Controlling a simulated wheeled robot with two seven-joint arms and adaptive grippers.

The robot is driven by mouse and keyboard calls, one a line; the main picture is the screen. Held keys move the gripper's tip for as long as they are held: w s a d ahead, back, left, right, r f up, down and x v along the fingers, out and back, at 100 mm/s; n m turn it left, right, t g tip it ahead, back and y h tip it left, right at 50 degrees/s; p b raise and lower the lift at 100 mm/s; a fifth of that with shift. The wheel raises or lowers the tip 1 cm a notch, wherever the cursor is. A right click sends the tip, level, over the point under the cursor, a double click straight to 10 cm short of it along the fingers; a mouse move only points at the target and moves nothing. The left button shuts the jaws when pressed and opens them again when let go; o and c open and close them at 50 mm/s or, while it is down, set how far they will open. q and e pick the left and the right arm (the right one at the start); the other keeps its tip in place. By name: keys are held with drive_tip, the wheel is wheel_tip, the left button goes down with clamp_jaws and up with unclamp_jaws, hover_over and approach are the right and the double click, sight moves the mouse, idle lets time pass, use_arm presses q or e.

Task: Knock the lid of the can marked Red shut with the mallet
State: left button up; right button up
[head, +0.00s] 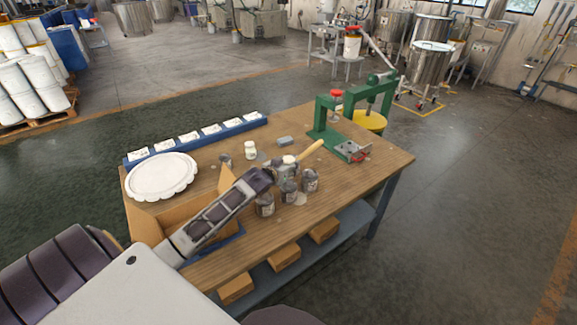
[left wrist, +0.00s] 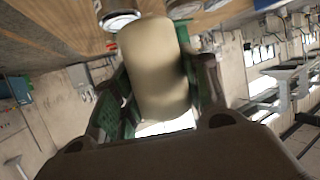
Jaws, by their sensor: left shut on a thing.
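My left gripper (head: 285,169) reaches over the middle of the wooden table and is shut on the mallet. The mallet's pale wooden handle (head: 312,150) sticks out beyond the fingers to the upper right. In the left wrist view a cream, rounded part of the mallet (left wrist: 158,70) fills the space between the fingers. Several small grey cans stand close by: a front one (head: 265,206), a middle one (head: 289,192) and a right one (head: 310,181). Their labels are too small to read, so I cannot tell which is marked Red. My right gripper is not in view.
A green press (head: 325,118) stands at the table's far right, with a grey and red clamp (head: 352,152) before it. A white scalloped disc (head: 161,176) and a blue rack of cards (head: 195,140) lie left. A white jar (head: 250,151) stands behind the gripper. The table's right front is clear.

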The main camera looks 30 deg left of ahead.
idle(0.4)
use_arm(q)
drive_tip(key=shift+f+b, duration=0.7)
drive_tip(key=shift+f, duration=1.05)
drive_tip(key=shift+f+b, duration=0.4)
drive_tip(key=shift+f, duration=0.65)
drive_tip(key=shift+r+p, duration=0.55)
drive_tip(key=shift+p, duration=0.2)
drive_tip(key=shift+r+p, duration=2.3)
drive_tip(key=shift+r, duration=0.25)
